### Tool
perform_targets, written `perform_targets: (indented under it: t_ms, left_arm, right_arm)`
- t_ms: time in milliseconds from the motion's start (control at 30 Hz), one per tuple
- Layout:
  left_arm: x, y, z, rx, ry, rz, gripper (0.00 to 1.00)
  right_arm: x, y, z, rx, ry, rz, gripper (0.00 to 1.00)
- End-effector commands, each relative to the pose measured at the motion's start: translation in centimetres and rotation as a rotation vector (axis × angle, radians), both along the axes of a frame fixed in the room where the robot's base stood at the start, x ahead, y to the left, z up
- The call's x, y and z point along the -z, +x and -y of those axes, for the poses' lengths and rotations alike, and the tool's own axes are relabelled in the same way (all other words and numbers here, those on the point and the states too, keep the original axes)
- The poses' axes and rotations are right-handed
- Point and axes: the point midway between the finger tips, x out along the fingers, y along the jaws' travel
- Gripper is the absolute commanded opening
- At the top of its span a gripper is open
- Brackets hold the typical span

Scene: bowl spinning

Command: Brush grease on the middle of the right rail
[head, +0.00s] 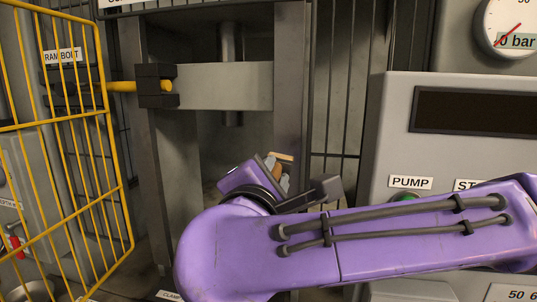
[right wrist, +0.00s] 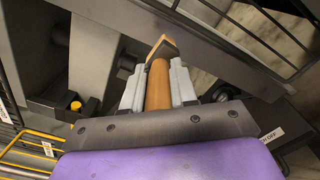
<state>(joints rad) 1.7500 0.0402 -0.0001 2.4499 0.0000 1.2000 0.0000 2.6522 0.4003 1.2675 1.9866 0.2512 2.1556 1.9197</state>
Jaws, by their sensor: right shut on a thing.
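My right gripper (head: 276,172) is in front of the press opening, near its right upright, partly hidden behind my purple wrist. In the right wrist view, its two grey fingers (right wrist: 158,88) are shut on the orange-brown handle of a brush (right wrist: 158,84). The brush's wider head points away from the gripper, towards dark frame bars. In the head view only a small tan piece of the brush (head: 283,157) shows. The right upright (head: 291,75) of the press, which seems to carry the right rail, stands behind it. I cannot tell whether the brush touches it. My left gripper is out of view.
A yellow mesh gate (head: 105,150) stands open at the left. A yellow bolt in a black block (head: 157,88) crosses the left upright. A grey control cabinet (head: 385,120) with a PUMP button stands at the right, behind my right arm. A gauge (head: 510,28) reads 0 bar.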

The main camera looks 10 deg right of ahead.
Motion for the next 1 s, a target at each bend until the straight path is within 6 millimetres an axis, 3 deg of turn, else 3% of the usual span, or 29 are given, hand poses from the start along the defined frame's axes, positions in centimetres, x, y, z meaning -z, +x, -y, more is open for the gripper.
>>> perform_targets:
  t_ms: [300,500,1000]
  left_arm:
    - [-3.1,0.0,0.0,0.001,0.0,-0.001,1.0]
    - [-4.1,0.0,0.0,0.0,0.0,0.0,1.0]
    - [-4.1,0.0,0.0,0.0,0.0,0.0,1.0]
  right_arm:
    - [-0.4,3.4,1.3,-0.002,0.001,-0.004,0.0]
    - [-0.1,5.0,2.0,-0.001,0.001,-0.004,0.0]
    - [0.1,5.3,2.3,0.0,0.0,-0.003,0.0]
